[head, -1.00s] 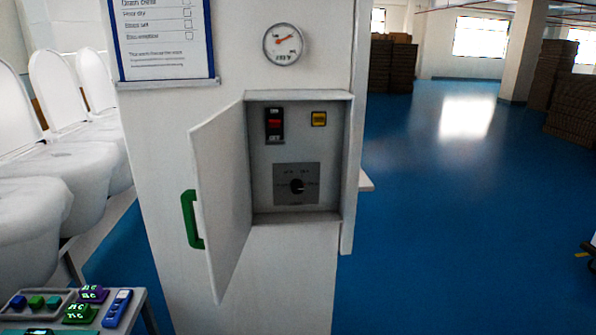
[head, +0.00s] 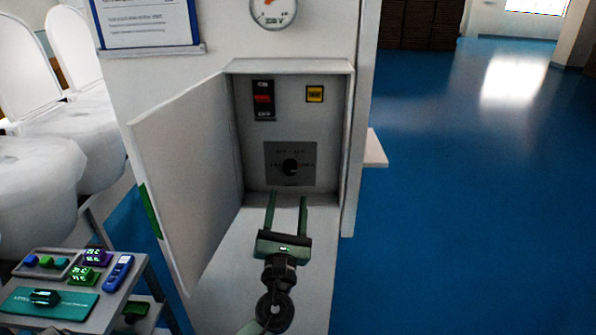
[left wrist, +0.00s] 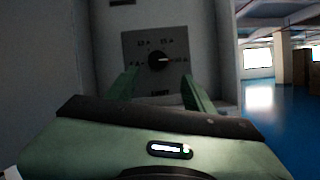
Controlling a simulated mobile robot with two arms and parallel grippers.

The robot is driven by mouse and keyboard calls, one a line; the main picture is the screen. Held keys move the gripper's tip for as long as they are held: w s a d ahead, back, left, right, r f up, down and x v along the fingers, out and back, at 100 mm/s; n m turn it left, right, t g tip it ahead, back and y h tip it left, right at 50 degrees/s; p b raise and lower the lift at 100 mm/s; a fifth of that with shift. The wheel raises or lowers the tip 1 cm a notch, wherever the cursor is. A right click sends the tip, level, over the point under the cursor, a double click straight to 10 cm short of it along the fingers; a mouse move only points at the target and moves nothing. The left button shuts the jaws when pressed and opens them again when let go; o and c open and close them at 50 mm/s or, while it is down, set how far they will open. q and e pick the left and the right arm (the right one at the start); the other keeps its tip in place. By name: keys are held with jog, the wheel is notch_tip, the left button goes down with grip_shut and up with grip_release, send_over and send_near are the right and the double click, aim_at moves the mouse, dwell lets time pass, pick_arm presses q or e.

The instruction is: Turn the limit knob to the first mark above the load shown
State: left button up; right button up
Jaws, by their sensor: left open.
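The limit knob (head: 290,166) is a round black knob on a grey plate (head: 272,178) inside an open wall box. In the left wrist view the knob (left wrist: 159,60) has a pale pointer line aimed right, toward the right-hand mark. Several marks ring it; their print is too small to read surely. The load gauge (head: 273,10) is a round white dial with a red-orange needle, cut off by the top edge. My left gripper (head: 288,197) is open and empty, its two green fingers pointing at the knob from just below and in front, apart from it. My right gripper is out of view.
The box door (head: 185,180) stands open to the left, with a green handle (head: 150,210). A red rocker switch (head: 263,99) and a yellow button (head: 315,94) sit above the knob. A small tray table (head: 138,290) stands lower left. Blue floor is free at right.

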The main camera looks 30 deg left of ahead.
aim_at(290, 172)
pick_arm(q)
jog(key=p+x, duration=0.1)
jog(key=x, duration=0.3)
jog(key=p+x, duration=0.1)
jog(key=x, duration=0.2)
jog(key=shift+s+r+p, duration=0.2)
jog(key=shift+r+p, duration=0.05)
jog(key=shift+p, duration=0.05)
jog(key=shift+w+a+r, duration=0.1)
jog(key=shift+w+a, duration=0.05)
jog(key=shift+w, duration=0.1)
grip_shut()
